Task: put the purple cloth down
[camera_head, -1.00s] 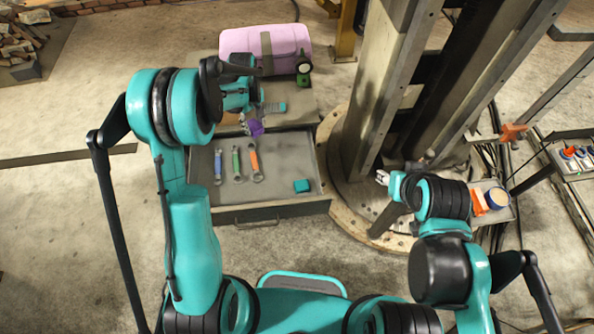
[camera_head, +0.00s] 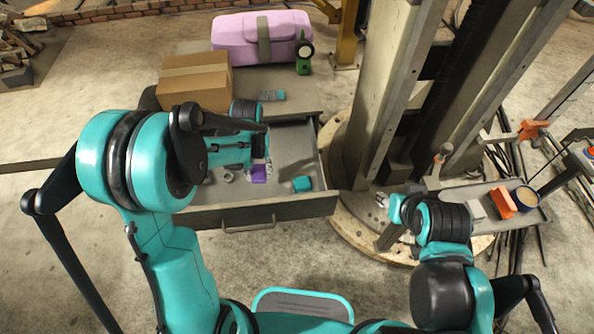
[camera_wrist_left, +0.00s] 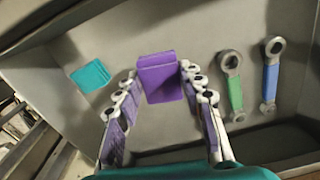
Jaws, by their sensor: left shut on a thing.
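The purple cloth (camera_head: 259,174) is a small folded piece at the tips of my left gripper (camera_head: 259,163), over the open drawer (camera_head: 252,216). In the left wrist view the cloth (camera_wrist_left: 159,82) sits between the fingertips of the left gripper (camera_wrist_left: 158,72), with the drawer floor behind it. The left gripper is shut on the cloth. Whether the cloth touches the drawer floor I cannot tell. My right gripper (camera_head: 383,200) is beside the column, away from the cloth; its fingers are too small to read.
A teal item (camera_head: 301,184) lies in the drawer, with a green wrench (camera_wrist_left: 231,82) and a blue wrench (camera_wrist_left: 271,75). A cardboard box (camera_head: 195,82) and a pink bag (camera_head: 262,38) stand behind. The metal column (camera_head: 385,100) is right of the drawer.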

